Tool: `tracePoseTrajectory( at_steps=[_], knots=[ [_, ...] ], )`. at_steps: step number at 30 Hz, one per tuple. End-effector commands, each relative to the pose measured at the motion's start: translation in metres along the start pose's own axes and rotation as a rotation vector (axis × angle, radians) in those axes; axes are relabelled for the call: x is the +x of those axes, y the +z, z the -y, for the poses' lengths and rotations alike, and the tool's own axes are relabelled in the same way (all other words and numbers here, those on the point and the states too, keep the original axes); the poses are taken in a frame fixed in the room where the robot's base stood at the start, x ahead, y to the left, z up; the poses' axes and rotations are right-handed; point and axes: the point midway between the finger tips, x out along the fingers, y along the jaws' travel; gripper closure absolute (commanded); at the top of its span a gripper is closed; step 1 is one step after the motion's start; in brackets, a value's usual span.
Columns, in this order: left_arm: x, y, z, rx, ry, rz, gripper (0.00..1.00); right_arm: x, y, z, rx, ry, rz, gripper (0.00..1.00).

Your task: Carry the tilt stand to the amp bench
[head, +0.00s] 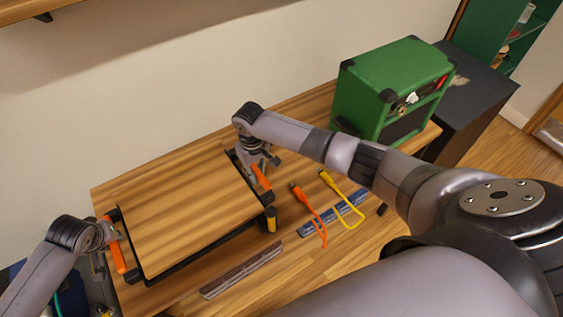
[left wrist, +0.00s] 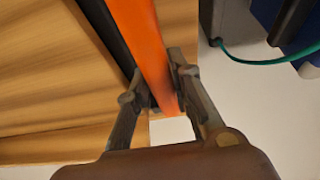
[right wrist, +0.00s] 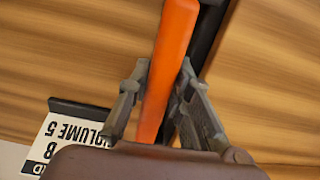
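The tilt stand (head: 190,205) is a flat wooden board on a black frame with an orange handle at each side. It sits on or just above a wooden bench top; I cannot tell which. My left gripper (head: 110,243) has its fingers closed around the left orange handle (head: 117,256), which also shows in the left wrist view (left wrist: 143,40). My right gripper (head: 257,172) has its fingers closed around the right orange handle (head: 262,178), also in the right wrist view (right wrist: 172,50). My right arm hides part of the bench.
A green amp (head: 385,85) stands at the bench's back right, beside a black cabinet (head: 480,95). A dark strip (head: 240,270) lies in front. A wall runs behind.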

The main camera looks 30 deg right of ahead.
Motion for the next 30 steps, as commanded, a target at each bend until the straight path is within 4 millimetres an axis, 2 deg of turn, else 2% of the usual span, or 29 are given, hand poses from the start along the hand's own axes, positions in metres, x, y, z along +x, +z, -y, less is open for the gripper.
tracePoseTrajectory(
  at_steps=[8, 19, 23, 30],
  knots=[
    [-0.001, 0.000, 0.000, -0.001, 0.000, 0.001, 0.61, -0.001, 0.000, 0.000, 0.000, 0.000, 0.001, 0.61],
    [-0.005, 0.000, 0.000, -0.002, 0.001, 0.000, 0.60, -0.001, 0.001, 0.000, 0.000, 0.000, 0.002, 0.61],
    [-0.021, 0.000, 0.000, -0.001, 0.002, 0.000, 0.60, -0.001, 0.001, 0.000, 0.000, 0.000, 0.002, 0.61],
    [-0.072, -0.001, 0.000, 0.000, 0.002, -0.001, 0.60, -0.001, 0.001, 0.000, 0.000, 0.000, 0.002, 0.61]
  ],
)
